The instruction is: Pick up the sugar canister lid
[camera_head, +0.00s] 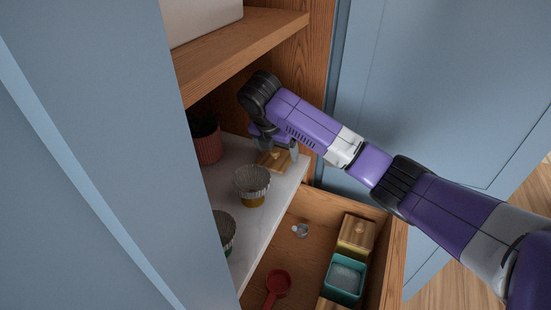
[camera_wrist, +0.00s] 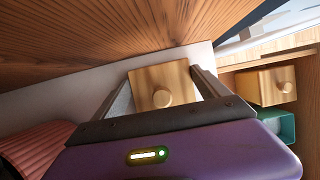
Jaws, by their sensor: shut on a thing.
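A square wooden lid with a round knob, which I take as the sugar canister lid (camera_head: 270,161), is at the back of the white shelf. In the wrist view the lid (camera_wrist: 150,76) sits between the two fingers of my gripper (camera_wrist: 164,82). My gripper (camera_head: 279,150) is shut on it, one finger on each side. I cannot tell whether a canister is under the lid or whether the lid is raised.
A wooden shelf (camera_head: 240,50) hangs close above. A ribbed red pot (camera_head: 207,148) and a fluted cup (camera_head: 252,180) stand on the white shelf. The open drawer below holds a wood-topped box (camera_head: 357,232), a teal container (camera_head: 344,278) and a red scoop (camera_head: 278,283).

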